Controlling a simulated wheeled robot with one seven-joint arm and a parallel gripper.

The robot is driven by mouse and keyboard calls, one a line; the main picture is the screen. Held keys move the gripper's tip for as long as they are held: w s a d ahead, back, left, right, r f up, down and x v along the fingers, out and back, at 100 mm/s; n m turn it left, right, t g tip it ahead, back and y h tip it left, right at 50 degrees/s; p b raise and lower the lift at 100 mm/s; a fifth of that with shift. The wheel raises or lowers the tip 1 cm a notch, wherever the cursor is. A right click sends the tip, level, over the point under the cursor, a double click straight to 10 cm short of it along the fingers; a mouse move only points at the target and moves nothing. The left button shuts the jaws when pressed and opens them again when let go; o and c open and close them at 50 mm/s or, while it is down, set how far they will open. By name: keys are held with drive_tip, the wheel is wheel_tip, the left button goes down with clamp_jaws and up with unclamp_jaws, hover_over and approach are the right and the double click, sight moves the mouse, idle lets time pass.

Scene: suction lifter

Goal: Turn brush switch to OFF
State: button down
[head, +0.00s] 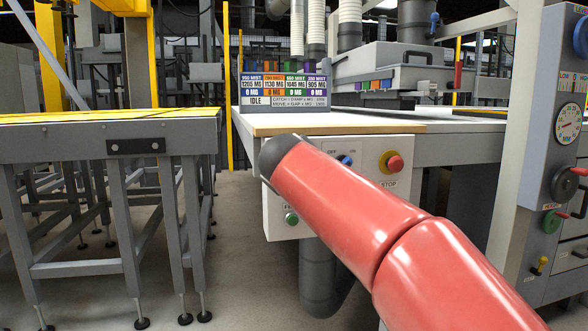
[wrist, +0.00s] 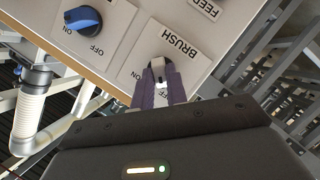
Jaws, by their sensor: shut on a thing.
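The panel marked BRUSH (wrist: 181,46) is in the upper middle of the wrist view, seen turned over. My gripper (wrist: 158,68) is at this panel, its two purple fingers close together around the small brush switch (wrist: 158,72). The gripper is shut on the switch; only a small pale and dark part shows between the fingers. In the head view my red arm covers the gripper and the brush switch.
A blue knob (wrist: 83,18) with its own ON and OFF marks is close by on the left in the wrist view. In the head view, a red STOP button (head: 394,163) and a green button (head: 292,219) flank my arm. A display box (head: 285,92) stands on the table.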

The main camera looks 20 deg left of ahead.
drive_tip(key=shift+f, duration=0.1)
drive_tip(key=c, duration=1.4)
unclamp_jaws()
drive_tip(key=v, duration=0.7)
drive_tip(key=shift+s+b, duration=0.35)
drive_tip(key=shift+d, duration=0.1)
